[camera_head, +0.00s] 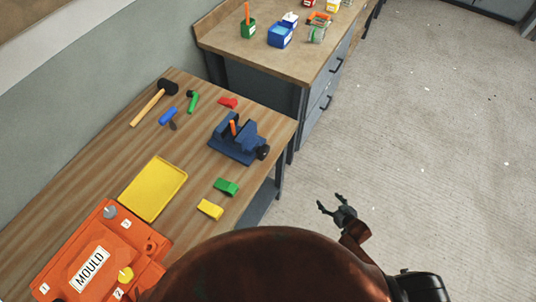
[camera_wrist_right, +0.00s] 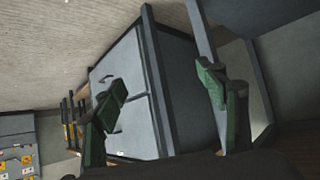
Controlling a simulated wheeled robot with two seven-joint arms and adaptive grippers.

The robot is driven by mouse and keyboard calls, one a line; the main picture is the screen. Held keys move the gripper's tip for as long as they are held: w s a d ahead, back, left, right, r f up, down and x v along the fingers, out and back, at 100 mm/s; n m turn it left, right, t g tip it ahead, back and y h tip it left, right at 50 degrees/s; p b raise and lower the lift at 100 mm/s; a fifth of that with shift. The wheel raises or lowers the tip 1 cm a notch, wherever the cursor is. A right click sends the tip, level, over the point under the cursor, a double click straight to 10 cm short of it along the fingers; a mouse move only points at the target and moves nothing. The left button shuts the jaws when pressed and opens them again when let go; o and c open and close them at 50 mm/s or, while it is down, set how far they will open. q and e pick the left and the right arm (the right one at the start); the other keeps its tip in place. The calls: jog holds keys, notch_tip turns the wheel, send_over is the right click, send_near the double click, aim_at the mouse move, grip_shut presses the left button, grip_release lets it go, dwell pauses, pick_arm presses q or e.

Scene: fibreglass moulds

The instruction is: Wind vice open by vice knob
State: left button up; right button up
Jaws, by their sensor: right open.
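The blue vice (camera_head: 236,142) stands on the wooden workbench near its right edge, with an orange piece (camera_head: 233,128) upright between its jaws. The dark vice knob (camera_head: 263,152) is at the vice's right end, by the bench edge. My right gripper (camera_head: 331,204) is open and empty over the floor, to the right of the bench and apart from the vice. Its two fingers, with green pads, also show spread in the right wrist view (camera_wrist_right: 165,95), with no vice in sight there. My left gripper is not in view.
The workbench (camera_head: 95,190) also bears an orange mould (camera_head: 125,238), a yellow tray (camera_head: 153,188), a mallet (camera_head: 154,102), and green (camera_head: 226,187) and yellow (camera_head: 210,209) blocks. A second bench (camera_head: 285,62) with containers stands behind. The floor at right is clear.

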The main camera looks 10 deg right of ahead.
jog(key=w+a+r+n+t+y, duration=0.1)
jog(key=w+a+r, duration=0.15)
jog(key=r, duration=0.25)
jog(key=w+a+r+t+y, duration=0.1)
jog(key=w+a+r, duration=0.1)
jog(key=w+r, duration=0.2)
jog(key=n+g+y+b, duration=0.2)
jog(key=n+y+b, duration=0.15)
jog(key=y, duration=0.65)
send_near(266, 154)
jog(key=a, duration=0.1)
jog(key=shift+n, duration=0.35)
jog(key=x, duration=0.7)
jog(key=shift+w, duration=0.45)
jog(key=shift+w+a, duration=0.2)
jog(key=shift+a, duration=0.15)
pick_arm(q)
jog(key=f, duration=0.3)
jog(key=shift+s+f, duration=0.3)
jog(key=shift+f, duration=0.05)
pick_arm(e)
jog(key=c, duration=1.2)
